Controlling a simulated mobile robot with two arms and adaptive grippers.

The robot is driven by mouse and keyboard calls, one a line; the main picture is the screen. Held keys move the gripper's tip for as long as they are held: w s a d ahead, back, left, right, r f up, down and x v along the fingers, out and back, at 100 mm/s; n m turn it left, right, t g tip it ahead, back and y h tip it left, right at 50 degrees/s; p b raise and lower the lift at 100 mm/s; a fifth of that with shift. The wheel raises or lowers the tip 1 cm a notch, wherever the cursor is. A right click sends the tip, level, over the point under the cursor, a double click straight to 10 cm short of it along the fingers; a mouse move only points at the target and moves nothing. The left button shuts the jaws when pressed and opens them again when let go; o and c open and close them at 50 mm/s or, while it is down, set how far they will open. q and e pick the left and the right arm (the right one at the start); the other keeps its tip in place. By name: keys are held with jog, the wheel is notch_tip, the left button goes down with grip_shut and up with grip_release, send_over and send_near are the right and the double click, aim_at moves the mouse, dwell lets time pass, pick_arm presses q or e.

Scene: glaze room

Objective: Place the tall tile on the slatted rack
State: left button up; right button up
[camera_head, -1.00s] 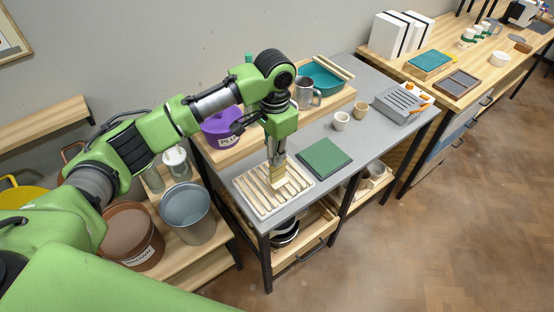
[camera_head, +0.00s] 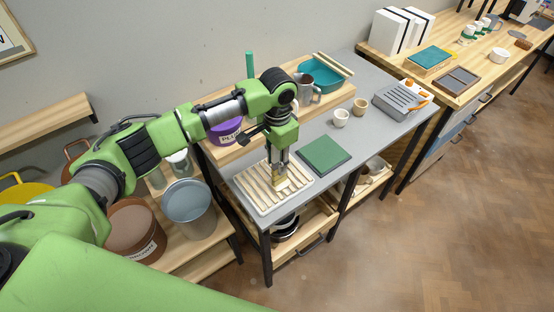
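The slatted rack (camera_head: 252,186) is a pale wooden rack lying on the near left part of the grey table. The tall tile (camera_head: 279,177) is a small yellowish-tan piece at the right half of the rack. My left gripper (camera_head: 279,162) points down over the rack, with its fingers on either side of the tile's top. It appears shut on the tile. The tile's lower end is at the slats; I cannot tell whether it touches them. My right gripper is not in view.
A green square mat (camera_head: 324,155) lies right of the rack. Two small cups (camera_head: 341,118) and a grey slotted box (camera_head: 398,100) stand farther back. A raised wooden shelf (camera_head: 240,146) with a purple tub (camera_head: 225,131) and a teal basin (camera_head: 320,77) runs behind. The table's front right is clear.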

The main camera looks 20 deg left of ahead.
pick_arm(q)
notch_tip(320, 180, up, 11)
jog(key=b, duration=0.3)
jog(key=shift+r, duration=0.65)
jog(key=shift+s, duration=0.1)
